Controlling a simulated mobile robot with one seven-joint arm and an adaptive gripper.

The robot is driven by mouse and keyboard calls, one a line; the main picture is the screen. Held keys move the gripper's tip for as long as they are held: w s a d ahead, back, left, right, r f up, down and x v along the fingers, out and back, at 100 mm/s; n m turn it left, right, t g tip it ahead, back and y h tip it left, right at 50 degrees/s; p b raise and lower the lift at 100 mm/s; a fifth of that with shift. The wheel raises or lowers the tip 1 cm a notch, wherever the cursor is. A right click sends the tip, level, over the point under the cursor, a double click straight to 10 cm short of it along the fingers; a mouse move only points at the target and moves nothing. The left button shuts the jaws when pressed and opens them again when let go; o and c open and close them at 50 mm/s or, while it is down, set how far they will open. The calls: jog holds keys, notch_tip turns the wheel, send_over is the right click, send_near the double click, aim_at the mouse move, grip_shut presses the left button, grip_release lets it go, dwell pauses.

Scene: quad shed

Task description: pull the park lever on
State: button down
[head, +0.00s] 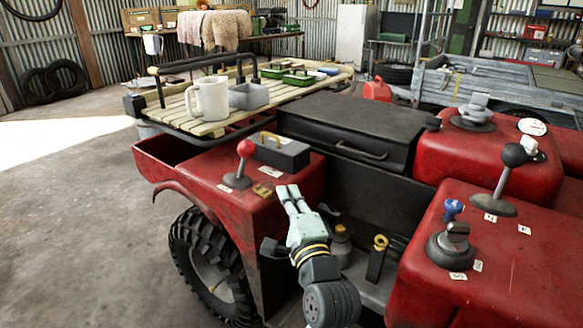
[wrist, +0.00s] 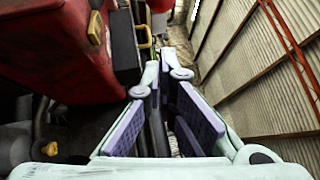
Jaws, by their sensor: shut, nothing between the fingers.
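I cannot tell for sure which lever is the park lever. A lever with a black ball knob (head: 513,156) leans on the right red body panel. A short yellow-topped lever (head: 380,243) stands in the footwell. My gripper (head: 287,190) is shut and empty, pointing up and away over the left fender's inner edge, right of the red-knobbed lever and apart from it. The wrist view shows its fingers (wrist: 166,75) with nothing held.
A dark box with a yellow handle (head: 280,154) sits on the fender just beyond my gripper. A slatted rack (head: 190,121) behind carries a white mug (head: 209,99) and a grey tub (head: 249,96).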

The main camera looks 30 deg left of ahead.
jog(key=shift+w+d+f, duration=0.1)
jog(key=shift+d+f, duration=0.1)
jog(key=shift+f, duration=0.05)
jog(key=shift+a, duration=0.1)
jog(key=p+x, duration=0.1)
jog(key=x, duration=0.3)
jog(key=s+a+p+x, duration=0.1)
jog(key=x, duration=0.3)
jog(key=p+x, duration=0.1)
jog(key=x, duration=0.3)
jog(key=shift+s+a+r, duration=0.2)
jog(key=shift+s+a, duration=0.1)
jog(key=shift+a, duration=0.35)
jog(key=shift+r+p, duration=0.1)
jog(key=shift+p, duration=0.2)
